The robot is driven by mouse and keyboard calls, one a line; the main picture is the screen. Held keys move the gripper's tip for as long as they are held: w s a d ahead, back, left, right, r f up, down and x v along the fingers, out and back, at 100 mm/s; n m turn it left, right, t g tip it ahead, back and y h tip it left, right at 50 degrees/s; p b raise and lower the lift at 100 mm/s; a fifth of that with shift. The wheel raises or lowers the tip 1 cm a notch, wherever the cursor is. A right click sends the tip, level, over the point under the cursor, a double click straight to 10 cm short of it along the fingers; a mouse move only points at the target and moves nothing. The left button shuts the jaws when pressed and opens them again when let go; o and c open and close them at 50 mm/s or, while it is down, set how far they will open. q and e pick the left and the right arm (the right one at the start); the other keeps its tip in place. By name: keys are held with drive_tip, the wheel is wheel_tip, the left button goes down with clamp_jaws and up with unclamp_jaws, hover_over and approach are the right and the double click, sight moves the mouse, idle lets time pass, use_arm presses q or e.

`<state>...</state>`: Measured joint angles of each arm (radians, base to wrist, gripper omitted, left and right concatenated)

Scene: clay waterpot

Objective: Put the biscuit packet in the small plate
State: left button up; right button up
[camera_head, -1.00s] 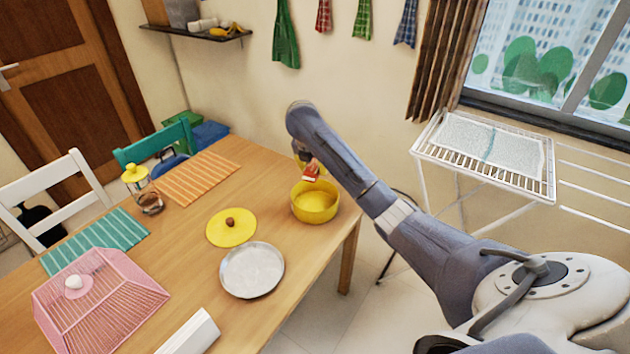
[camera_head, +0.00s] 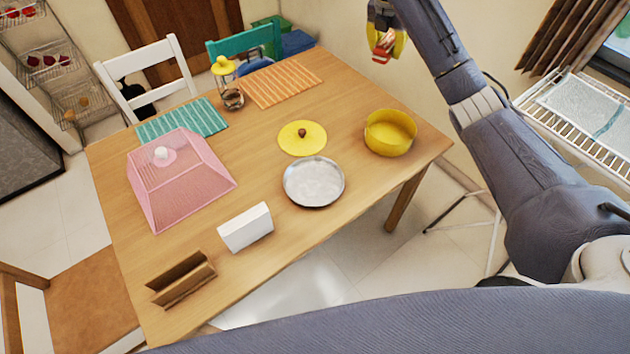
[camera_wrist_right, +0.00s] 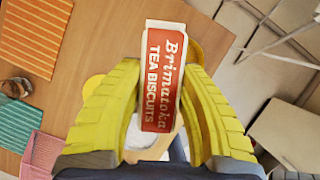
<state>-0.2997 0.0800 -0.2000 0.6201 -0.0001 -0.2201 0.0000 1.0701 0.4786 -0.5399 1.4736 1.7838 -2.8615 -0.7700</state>
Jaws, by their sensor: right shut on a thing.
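The biscuit packet (camera_wrist_right: 163,75) is red and white, lettered "TEA BISCUITS". My right gripper (camera_wrist_right: 165,95) is shut on it, with a yellow finger on each side. In the head view the packet (camera_head: 382,48) and the right gripper (camera_head: 386,38) are at the top, apart from the tabletop and beyond the yellow pot. The small plate (camera_head: 314,182) is round, silver and looks empty. It lies on the table near the front edge, below and left of the gripper in the picture. My left gripper is out of view.
The yellow pot (camera_head: 390,133) stands open at the table's right corner. A yellow lid (camera_head: 302,138) lies behind the plate. A white box (camera_head: 245,227), a brown holder (camera_head: 182,279) and a pink mesh cover (camera_head: 180,180) are to the left. The drying rack (camera_head: 585,120) stands right.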

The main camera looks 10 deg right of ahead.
drive_tip(key=s+a+r+n+y, duration=0.1)
drive_tip(key=a+r+n, duration=0.1)
drive_tip(key=a, duration=0.8)
drive_tip(key=s+a+r+n, duration=0.1)
drive_tip(key=a+r, duration=0.2)
drive_tip(key=a, duration=0.8)
drive_tip(key=m+g+h, duration=0.1)
drive_tip(key=m+h, duration=0.1)
drive_tip(key=m, duration=0.5)
hover_over(316, 182)
wheel_tip(316, 182, down, 15)
drive_tip(key=f, duration=2)
drive_tip(key=shift+s+a, duration=0.15)
drive_tip(key=shift+a, duration=0.25)
drive_tip(key=shift+f, duration=0.1)
drive_tip(key=o, duration=1.2)
drive_tip(key=v, duration=1.2)
drive_tip(key=shift+r, duration=0.2)
